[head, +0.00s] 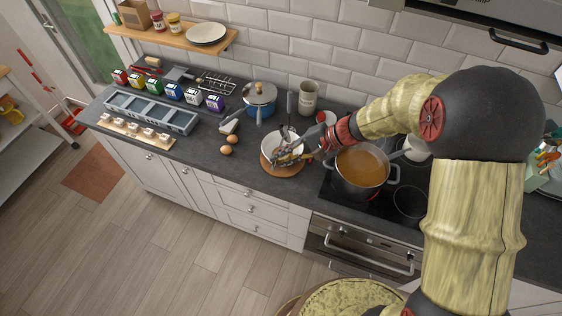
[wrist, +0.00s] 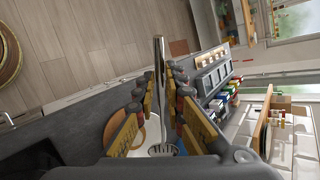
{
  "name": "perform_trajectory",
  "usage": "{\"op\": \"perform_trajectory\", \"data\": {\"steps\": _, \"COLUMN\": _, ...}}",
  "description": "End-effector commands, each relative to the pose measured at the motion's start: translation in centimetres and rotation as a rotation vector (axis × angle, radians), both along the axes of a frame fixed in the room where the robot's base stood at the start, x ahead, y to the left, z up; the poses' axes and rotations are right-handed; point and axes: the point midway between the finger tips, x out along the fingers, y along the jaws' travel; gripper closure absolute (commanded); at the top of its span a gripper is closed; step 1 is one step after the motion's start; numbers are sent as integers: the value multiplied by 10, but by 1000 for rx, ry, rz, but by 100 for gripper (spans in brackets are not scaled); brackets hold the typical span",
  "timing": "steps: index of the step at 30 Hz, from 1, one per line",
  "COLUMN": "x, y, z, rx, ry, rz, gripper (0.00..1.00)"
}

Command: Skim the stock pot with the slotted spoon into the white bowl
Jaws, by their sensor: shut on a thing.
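The stock pot (head: 338,180), steel and full of brown liquid, stands on the hob at right of centre. The white bowl (head: 270,146) sits left of it on a round wooden board (head: 281,172); it shows partly in the wrist view (wrist: 153,128). My gripper (head: 289,155) is over the bowl. In the wrist view my gripper (wrist: 158,90) is shut on the slotted spoon (wrist: 159,52), a long steel handle between the fingers. Its slotted head shows low in that view, over or in the bowl; I cannot tell if it touches. My fingers partly hide the bowl.
Two brown eggs (head: 226,150) lie left of the board. A lidded blue pot (head: 260,103) and a cream crock (head: 308,97) stand behind. Coloured boxes (head: 194,97) and a grey compartment tray (head: 150,114) are at left. The dark hob (head: 408,202) extends right of the pot.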

Motion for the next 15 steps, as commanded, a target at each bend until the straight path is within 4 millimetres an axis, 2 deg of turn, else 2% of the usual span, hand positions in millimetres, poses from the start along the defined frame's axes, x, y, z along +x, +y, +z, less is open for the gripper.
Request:
{"op": "perform_trajectory", "data": {"steps": 1, "x": -1, "y": -1, "z": -6, "rx": 21, "ry": -1, "rz": -13, "gripper": 100}}
{"op": "perform_trajectory", "data": {"steps": 13, "x": -4, "y": -6, "z": -9, "rx": 185, "ry": -26, "rz": -103, "gripper": 100}}
{"op": "perform_trajectory", "data": {"steps": 15, "x": -3, "y": -3, "z": -1, "rx": 159, "ry": -22, "rz": -85, "gripper": 100}}
